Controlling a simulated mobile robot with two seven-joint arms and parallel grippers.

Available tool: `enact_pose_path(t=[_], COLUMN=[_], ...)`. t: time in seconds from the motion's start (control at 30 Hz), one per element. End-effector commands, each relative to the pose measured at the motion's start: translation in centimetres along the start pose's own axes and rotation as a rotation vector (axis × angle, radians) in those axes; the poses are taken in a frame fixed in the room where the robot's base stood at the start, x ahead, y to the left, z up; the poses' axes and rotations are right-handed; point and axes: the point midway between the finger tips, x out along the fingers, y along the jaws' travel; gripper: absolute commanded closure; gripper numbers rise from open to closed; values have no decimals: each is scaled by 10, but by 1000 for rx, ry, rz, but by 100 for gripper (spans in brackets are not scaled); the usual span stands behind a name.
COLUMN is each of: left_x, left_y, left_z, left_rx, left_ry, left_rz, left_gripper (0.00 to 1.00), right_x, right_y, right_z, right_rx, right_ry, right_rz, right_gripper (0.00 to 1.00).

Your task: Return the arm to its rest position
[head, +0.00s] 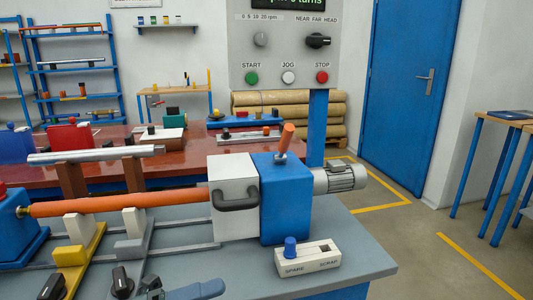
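Neither of my grippers shows in the head view, and no arm of mine can be made out for sure. The bushing winder stands on a grey bench (345,252). Its blue headstock (285,205) carries an upright, slightly tilted orange-handled lever (286,138). A white housing (232,180) with a black handle (236,198) is beside it. An orange rod (120,204) runs from the housing to a blue block (18,226) at the left. A dark item with a blue-grey handle (195,291) is partly cut off at the bottom edge; I cannot tell what it is.
A control panel (285,50) with START, JOG and STOP buttons stands behind the winder. A SPARE/SCRAP box (308,260) with a blue knob sits at the bench's front right. A red table (105,175) with parts is behind. Floor at the right is clear.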

Motion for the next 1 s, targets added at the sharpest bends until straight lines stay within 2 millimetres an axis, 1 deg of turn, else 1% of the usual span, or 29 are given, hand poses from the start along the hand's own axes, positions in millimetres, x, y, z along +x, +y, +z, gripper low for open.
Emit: enact_pose_path(t=[0.03,0.07,0.1,0.17,0.2,0.3,0.4,0.57,0.8,0.87,1.0], left_x=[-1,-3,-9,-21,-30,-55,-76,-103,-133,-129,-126], left_y=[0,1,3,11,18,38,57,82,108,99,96], left_z=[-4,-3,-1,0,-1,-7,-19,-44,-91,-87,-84], left_rx=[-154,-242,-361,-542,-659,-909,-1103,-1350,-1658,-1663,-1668], left_ry=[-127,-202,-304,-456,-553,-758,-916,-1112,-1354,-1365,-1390], left_rz=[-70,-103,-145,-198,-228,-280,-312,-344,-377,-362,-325], left_gripper=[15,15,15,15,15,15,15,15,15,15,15], right_x=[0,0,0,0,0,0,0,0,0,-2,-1], right_y=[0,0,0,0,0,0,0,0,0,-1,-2], right_z=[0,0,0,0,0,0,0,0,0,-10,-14], right_rx=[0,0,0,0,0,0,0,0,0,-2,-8], right_ry=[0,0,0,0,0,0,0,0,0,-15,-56], right_rz=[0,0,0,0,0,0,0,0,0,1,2], right_gripper=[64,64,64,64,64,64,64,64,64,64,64])
